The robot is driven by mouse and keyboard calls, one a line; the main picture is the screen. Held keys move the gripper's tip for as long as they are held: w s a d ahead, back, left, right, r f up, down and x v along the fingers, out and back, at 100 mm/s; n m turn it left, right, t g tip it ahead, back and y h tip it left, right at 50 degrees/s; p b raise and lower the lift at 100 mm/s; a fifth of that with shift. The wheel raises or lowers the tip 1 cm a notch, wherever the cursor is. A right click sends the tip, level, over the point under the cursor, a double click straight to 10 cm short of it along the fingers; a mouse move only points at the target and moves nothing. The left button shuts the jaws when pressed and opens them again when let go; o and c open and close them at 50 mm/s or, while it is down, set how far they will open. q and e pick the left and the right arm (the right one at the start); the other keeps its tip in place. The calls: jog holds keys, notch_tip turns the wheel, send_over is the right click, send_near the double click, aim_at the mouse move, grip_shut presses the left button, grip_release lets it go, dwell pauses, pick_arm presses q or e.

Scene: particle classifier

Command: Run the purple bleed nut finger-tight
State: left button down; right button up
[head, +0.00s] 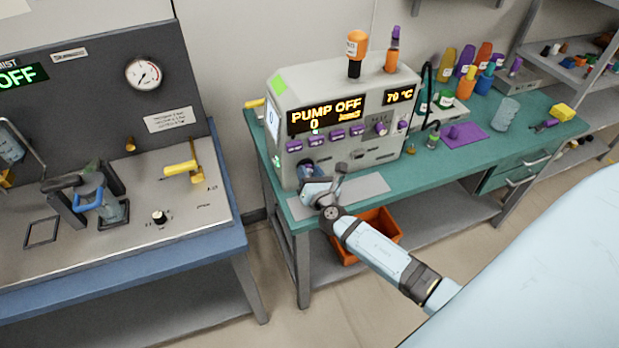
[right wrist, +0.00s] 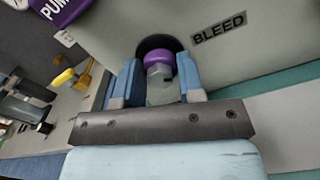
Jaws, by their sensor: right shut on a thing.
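The classifier (head: 375,103) stands on the green bench with its display reading PUMP OFF and 70 °C. The purple bleed nut (right wrist: 159,57) shows in the right wrist view at a dark round opening beside the BLEED label (right wrist: 219,26), with a pale grey hex part on its near side. My right gripper (head: 310,178) is at the lower left of the classifier's front. In the right wrist view its blue fingers (right wrist: 156,82) are on both sides of the nut, shut on it. The exact finger contact is partly hidden. My left gripper is not in view.
A grey mat (head: 365,189) lies in front of the classifier. An orange bin (head: 383,226) is on the shelf below. Several coloured bottles (head: 466,58) stand at the right, near a purple mat (head: 470,138). A blue-edged bench (head: 205,242) stands left, across a gap.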

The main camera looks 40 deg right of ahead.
jog(key=m+b, duration=0.2)
jog(key=m, duration=0.1)
jog(key=shift+f, duration=0.25)
jog(key=m+b, duration=0.2)
jog(key=shift+m, duration=0.4)
jog(key=shift+m+b, duration=0.65)
jog(key=shift+m, duration=0.15)
jog(key=m+b, duration=0.1)
jog(key=m, duration=0.1)
jog(key=shift+m, duration=0.3)
jog(key=shift+m+b, duration=0.5)
jog(key=shift+m, duration=0.6)
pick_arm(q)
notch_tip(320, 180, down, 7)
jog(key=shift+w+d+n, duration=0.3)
pick_arm(e)
jog(key=shift+m, duration=0.8)
jog(key=shift+s, duration=0.1)
